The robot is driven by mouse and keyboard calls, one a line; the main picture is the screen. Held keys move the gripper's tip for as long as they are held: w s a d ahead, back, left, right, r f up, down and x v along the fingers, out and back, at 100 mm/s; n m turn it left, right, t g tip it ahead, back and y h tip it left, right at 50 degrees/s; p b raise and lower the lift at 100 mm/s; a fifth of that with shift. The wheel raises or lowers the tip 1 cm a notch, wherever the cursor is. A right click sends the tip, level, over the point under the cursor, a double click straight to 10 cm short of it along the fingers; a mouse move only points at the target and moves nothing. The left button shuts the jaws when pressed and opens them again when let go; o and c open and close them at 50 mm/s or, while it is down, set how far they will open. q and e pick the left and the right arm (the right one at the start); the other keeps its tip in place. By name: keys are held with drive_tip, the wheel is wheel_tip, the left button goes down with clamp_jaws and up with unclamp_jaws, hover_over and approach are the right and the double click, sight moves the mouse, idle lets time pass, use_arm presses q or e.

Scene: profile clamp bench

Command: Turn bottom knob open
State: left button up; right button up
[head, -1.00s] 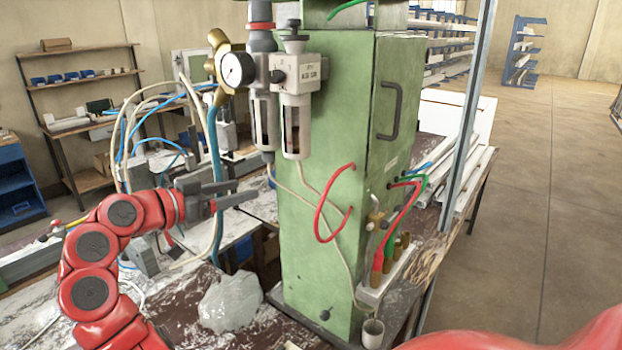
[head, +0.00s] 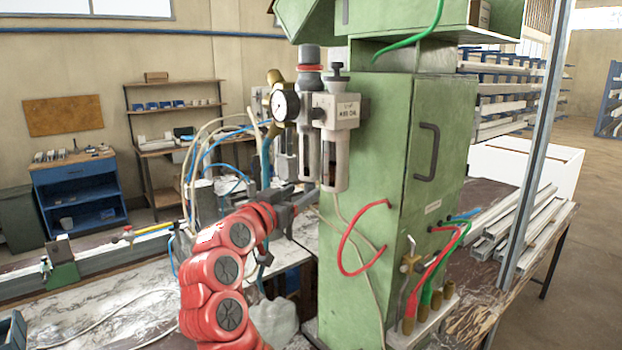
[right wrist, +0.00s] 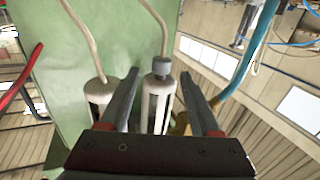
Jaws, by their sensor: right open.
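A grey air unit with a dial gauge (head: 286,105) and two hanging bowls is on the green machine. The right bowl (head: 335,160) shows fully in the head view; the left one is partly covered. In the right wrist view, which looks upside down, a dark grey knob (right wrist: 161,67) sits on the end of one bowl (right wrist: 156,108). The other bowl (right wrist: 102,95) is beside it. My right gripper (head: 300,196) is just under the bowls, and in its wrist view (right wrist: 160,76) its fingers are open with the knob showing between them. I cannot tell whether they touch it.
The green cabinet (head: 360,230) stands close to the gripper. A red hose (head: 345,245) loops from its face. Pale tubes and a blue hose (right wrist: 248,60) pass near the fingers. A clear bag (head: 275,322) lies below on the bench.

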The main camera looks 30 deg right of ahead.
sight(307, 187)
drive_tip(key=p+x, duration=0.1)
drive_tip(key=x, duration=0.3)
drive_tip(key=shift+w+d+r, duration=0.1)
drive_tip(key=shift+w, duration=0.1)
drive_tip(key=shift+w+d, duration=0.15)
drive_tip(key=shift+d, duration=0.3)
clamp_jaws()
